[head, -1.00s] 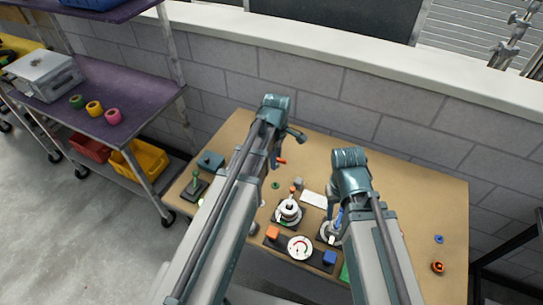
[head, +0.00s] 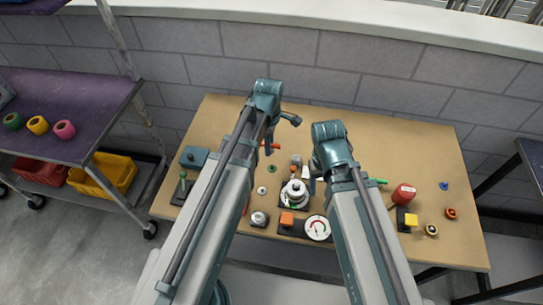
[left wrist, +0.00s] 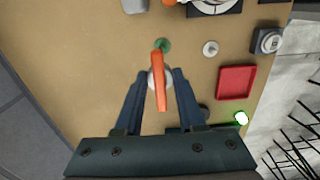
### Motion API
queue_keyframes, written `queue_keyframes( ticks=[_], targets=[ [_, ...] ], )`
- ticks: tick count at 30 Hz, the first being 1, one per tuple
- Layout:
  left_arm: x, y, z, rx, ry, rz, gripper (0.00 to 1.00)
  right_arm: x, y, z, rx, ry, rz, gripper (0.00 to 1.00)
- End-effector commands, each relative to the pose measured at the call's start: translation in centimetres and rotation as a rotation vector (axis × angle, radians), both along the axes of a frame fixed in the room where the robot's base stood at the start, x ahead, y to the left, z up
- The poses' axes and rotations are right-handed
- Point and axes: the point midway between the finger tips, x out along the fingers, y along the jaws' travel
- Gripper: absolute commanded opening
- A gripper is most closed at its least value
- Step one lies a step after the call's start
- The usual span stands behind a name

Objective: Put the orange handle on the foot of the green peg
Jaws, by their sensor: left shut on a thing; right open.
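The orange handle (left wrist: 159,82) is held between the fingers of my left gripper (left wrist: 161,74). In the head view it sticks out as a short orange bar (head: 271,146) beside my left gripper (head: 270,150). A pale round shape shows behind it in the left wrist view. A small green round piece (left wrist: 162,44) sits on the table just past the handle's far end, apart from it; it also shows in the head view (head: 281,170). Whether it is the green peg's foot I cannot tell. A green stem (head: 183,179) stands on a dark base at the left. My right gripper (head: 314,183) is open.
A red tray (left wrist: 237,81), a white disc (left wrist: 210,48) and a dark switch box (left wrist: 266,40) lie near the left hand. A stepped white round part (head: 295,192) and a gauge (head: 317,228) lie between the arms. A red cylinder (head: 403,194) stands at the right. The table's back is clear.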

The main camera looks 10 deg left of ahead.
Motion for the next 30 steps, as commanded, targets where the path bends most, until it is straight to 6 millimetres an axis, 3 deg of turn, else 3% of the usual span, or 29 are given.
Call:
queue_keyframes(
  ticks=[1,3,16,30],
  targets=[
    [-0.3,-0.5,-1.2,0.000,0.000,0.004,0.00,0.0,0.0,-1.2,0.000,0.000,0.000,0.61],
    [-0.4,-0.8,-1.5,0.000,0.000,0.014,0.00,0.0,0.0,-1.5,0.000,0.000,0.000,0.61],
    [-0.5,-1.0,-2.3,0.000,0.000,0.021,0.00,0.0,0.0,-2.3,0.000,0.000,0.000,0.61],
    [-0.5,-1.0,-6.3,0.000,0.000,0.021,0.00,0.0,0.0,-6.3,0.000,0.000,0.000,0.61]
  ],
)
